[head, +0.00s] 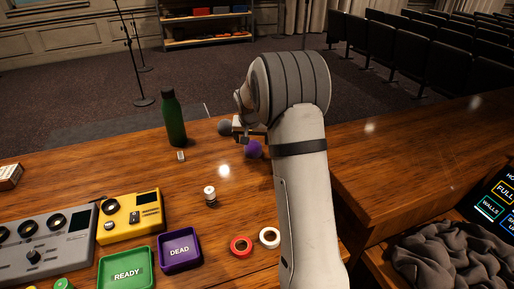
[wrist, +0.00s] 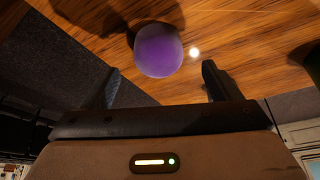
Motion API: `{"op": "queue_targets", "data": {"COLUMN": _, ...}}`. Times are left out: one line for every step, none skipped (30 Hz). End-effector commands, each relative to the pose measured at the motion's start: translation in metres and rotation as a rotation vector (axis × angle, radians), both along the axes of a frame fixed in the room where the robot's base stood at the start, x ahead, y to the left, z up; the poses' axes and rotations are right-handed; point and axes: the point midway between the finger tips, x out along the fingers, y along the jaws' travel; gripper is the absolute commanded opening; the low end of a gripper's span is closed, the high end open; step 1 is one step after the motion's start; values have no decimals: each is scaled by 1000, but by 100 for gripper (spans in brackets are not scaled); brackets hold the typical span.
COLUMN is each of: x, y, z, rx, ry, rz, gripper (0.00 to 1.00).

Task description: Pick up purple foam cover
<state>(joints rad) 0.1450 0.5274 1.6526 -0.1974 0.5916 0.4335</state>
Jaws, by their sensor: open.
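The purple foam cover (head: 253,149) is a round ball on the wooden desk, beside my arm in the head view. In the wrist view the purple foam cover (wrist: 158,50) lies just beyond the fingertips, roughly midway between them. My gripper (wrist: 160,78) is open and empty, with one finger on each side. In the head view my gripper (head: 245,133) is partly hidden by my wrist, right by the purple cover. I cannot tell whether any finger touches the purple cover.
A green bottle (head: 174,118) stands to the left on the desk (head: 130,182). A small white-capped jar (head: 210,196), red tape (head: 241,246) and white tape (head: 269,237) are nearer. A purple DEAD tray (head: 179,249) and green READY tray (head: 126,269) sit at front left.

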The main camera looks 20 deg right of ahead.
Motion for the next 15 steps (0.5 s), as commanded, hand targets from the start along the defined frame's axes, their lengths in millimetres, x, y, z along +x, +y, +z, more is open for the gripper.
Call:
{"op": "queue_targets", "data": {"x": 2, "y": -1, "z": -7, "rx": 0, "ry": 3, "rz": 0, "gripper": 83}}
{"op": "queue_targets", "data": {"x": 3, "y": -2, "z": -9, "rx": 0, "ry": 3, "rz": 0, "gripper": 83}}
{"op": "queue_targets", "data": {"x": 4, "y": -2, "z": -13, "rx": 0, "ry": 3, "rz": 0, "gripper": 83}}
{"op": "queue_targets", "data": {"x": 5, "y": -3, "z": -16, "rx": 0, "ry": 3, "rz": 0, "gripper": 83}}
{"op": "queue_targets", "data": {"x": 6, "y": -4, "z": -20, "rx": 0, "ry": 3, "rz": 0, "gripper": 83}}
{"op": "queue_targets", "data": {"x": 8, "y": -5, "z": -24, "rx": 0, "ry": 3, "rz": 0, "gripper": 83}}
{"op": "queue_targets", "data": {"x": 9, "y": -6, "z": -29, "rx": 1, "ry": 4, "rz": 0, "gripper": 83}}
{"op": "queue_targets", "data": {"x": 11, "y": -7, "z": -34, "rx": 1, "ry": 4, "rz": 0, "gripper": 83}}
{"op": "queue_targets", "data": {"x": 13, "y": -9, "z": -39, "rx": 0, "ry": 3, "rz": 0, "gripper": 83}}
{"op": "queue_targets", "data": {"x": 14, "y": -10, "z": -44, "rx": 1, "ry": 4, "rz": 0, "gripper": 83}}
{"op": "queue_targets", "data": {"x": 16, "y": -10, "z": -48, "rx": 0, "ry": 4, "rz": 1, "gripper": 83}}
{"op": "queue_targets", "data": {"x": 17, "y": -11, "z": -52, "rx": 0, "ry": 3, "rz": 1, "gripper": 83}}
{"op": "queue_targets", "data": {"x": 18, "y": -11, "z": -54, "rx": 0, "ry": 2, "rz": 1, "gripper": 83}}
{"op": "queue_targets", "data": {"x": 19, "y": -11, "z": -56, "rx": 0, "ry": 2, "rz": 1, "gripper": 83}}
{"op": "queue_targets", "data": {"x": 20, "y": -12, "z": -58, "rx": 0, "ry": 2, "rz": 1, "gripper": 83}}
